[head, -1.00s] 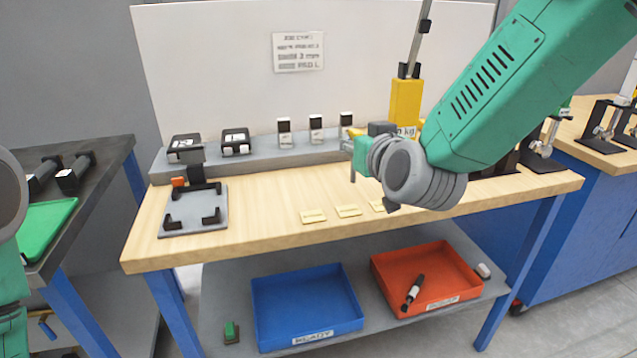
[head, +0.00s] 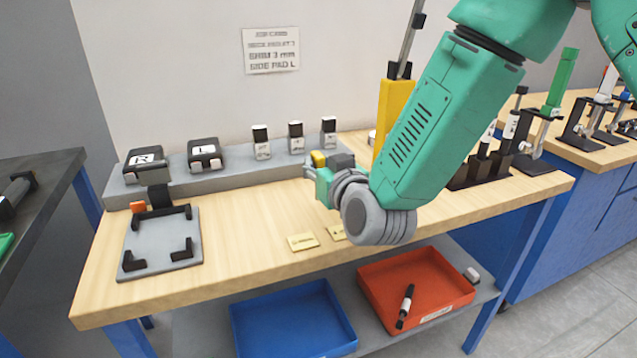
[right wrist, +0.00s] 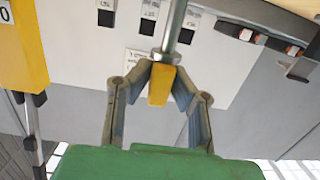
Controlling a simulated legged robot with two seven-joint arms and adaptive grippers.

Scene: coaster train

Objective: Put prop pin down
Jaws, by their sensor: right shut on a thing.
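My right gripper (head: 313,178) is above the wooden workbench (head: 255,210), in front of the riser with the small blocks. In the right wrist view, its two fingers (right wrist: 164,72) are shut on a yellow piece (right wrist: 160,86) at the base of a metal rod with a hex nut (right wrist: 173,30), which I take to be the prop pin. A bit of yellow (head: 318,158) also shows at the gripper in the head view; the rod cannot be made out there. The left gripper is out of view.
A grey fixture plate (head: 160,245) with black corner brackets lies at the left. Small yellow cards (head: 302,242) lie at the front edge. A yellow post (head: 391,105) stands behind my arm. A blue tray (head: 290,320) and a red tray (head: 430,268) sit below.

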